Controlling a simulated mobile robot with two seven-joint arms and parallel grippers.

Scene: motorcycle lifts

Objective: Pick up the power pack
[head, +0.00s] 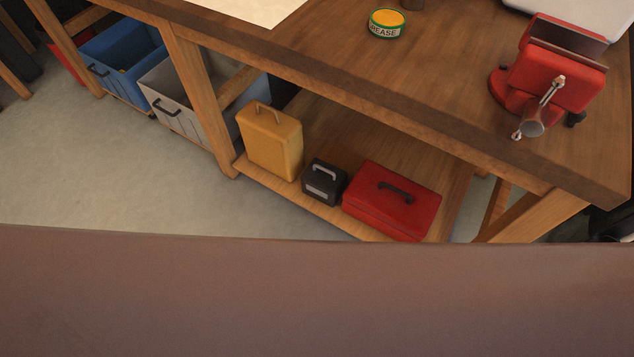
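No label names the power pack. A small black box (324,183) with a grey top handle and a pale front panel, which may be it, stands on the lower shelf of the wooden workbench. It stands between a taller yellow case (272,146) with a top handle on its left and a wider red toolbox (393,201) with a dark handle on its right. It is close to both; I cannot tell if they touch. Neither of my grippers is in view.
The lower shelf (352,136) is bare behind the boxes. The workbench top (310,50) overhangs it, with a red vise (556,75) and a grease tin (387,22). Grey (190,105) and blue (122,60) bins stand left. A plain brown surface fills the bottom foreground.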

